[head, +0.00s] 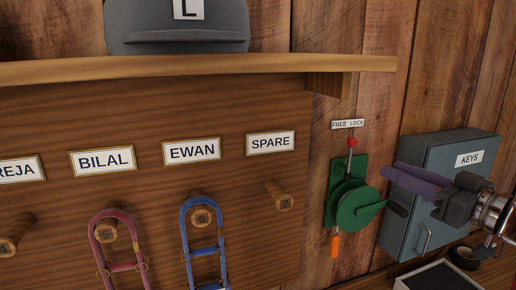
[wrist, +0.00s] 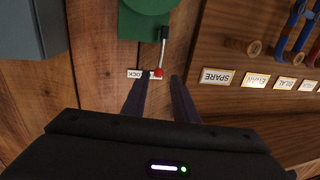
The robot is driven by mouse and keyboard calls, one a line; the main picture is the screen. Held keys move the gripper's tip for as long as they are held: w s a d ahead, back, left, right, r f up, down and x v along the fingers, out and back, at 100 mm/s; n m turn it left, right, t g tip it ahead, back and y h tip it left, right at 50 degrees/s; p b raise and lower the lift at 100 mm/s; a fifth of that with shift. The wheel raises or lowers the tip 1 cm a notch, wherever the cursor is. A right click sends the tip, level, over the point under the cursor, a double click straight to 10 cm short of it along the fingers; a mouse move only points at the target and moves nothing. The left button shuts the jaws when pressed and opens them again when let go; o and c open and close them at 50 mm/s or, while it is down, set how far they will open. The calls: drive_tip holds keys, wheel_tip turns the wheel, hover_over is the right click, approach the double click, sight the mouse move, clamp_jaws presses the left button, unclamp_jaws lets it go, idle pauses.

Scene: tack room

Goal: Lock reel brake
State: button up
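The green reel (head: 357,207) is fixed to the plank wall, with an orange handle (head: 335,245) hanging below it. Its brake lever rises from the top and ends in a red knob (head: 352,143), under the FREE LOCK label (head: 348,124). The lever stands nearly upright in the head view. My gripper (head: 392,188) is right of the reel, pointing left. In the upside-down wrist view, my gripper (wrist: 159,82) is open and empty; the red knob (wrist: 157,73) appears between and just beyond the fingertips, covering part of the label (wrist: 138,74). Contact is not visible.
A grey KEYS box (head: 445,150) is on the wall right of the reel, behind my gripper. A wooden shelf (head: 200,66) with a grey helmet (head: 178,30) juts out at upper left. Pegs with red and blue halters (head: 202,240) hang below it. A dark tray (head: 440,276) lies lower right.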

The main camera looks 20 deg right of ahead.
hover_over(348, 172)
drive_tip(key=shift+w+d, duration=0.15)
idle(0.8)
drive_tip(key=shift+c, duration=0.5)
clamp_jaws()
idle(0.9)
